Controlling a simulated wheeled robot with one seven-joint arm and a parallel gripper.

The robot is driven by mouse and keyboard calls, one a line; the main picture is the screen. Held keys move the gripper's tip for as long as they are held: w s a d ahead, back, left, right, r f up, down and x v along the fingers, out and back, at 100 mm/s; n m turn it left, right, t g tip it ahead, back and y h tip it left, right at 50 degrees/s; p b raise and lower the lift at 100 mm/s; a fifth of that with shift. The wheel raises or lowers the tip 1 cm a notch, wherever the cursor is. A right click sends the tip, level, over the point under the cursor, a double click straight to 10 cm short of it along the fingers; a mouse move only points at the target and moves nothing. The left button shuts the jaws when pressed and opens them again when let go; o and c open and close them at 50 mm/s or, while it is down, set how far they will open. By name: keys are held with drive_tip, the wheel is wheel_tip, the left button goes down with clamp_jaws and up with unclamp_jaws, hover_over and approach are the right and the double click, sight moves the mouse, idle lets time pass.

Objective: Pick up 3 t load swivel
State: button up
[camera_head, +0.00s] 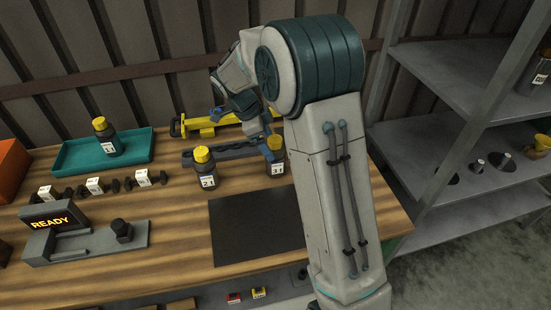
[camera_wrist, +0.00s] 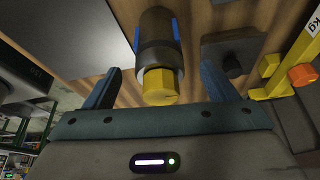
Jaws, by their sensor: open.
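The 3 t load swivel (camera_head: 277,160) is a dark, bottle-like body with a yellow top and a white label that seems to read 3t. It stands upright on the wooden table, behind the black mat. In the wrist view the swivel (camera_wrist: 158,55) shows its yellow top towards me, between my fingers in the picture. My gripper (camera_head: 268,138) is open just above and beside it, with blue fingers. In the wrist view my gripper (camera_wrist: 160,68) has a finger on each side and holds nothing. I cannot tell whether a finger touches the swivel.
A similar yellow-topped swivel (camera_head: 204,167) stands close on the left. Another swivel (camera_head: 102,135) stands in the teal tray (camera_head: 75,154). A dark rack (camera_head: 232,150) and a yellow tool (camera_head: 205,123) lie behind. The black mat (camera_head: 255,228) is clear. Metal shelves (camera_head: 455,90) stand right.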

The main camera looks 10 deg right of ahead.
sight(275, 151)
drive_tip(key=p+x, duration=0.1)
drive_tip(key=x, duration=0.4)
drive_tip(key=shift+d, duration=0.15)
drive_tip(key=shift+r, duration=0.1)
drive_tip(key=c, duration=1.6)
drive_tip(key=shift+o, duration=0.2)
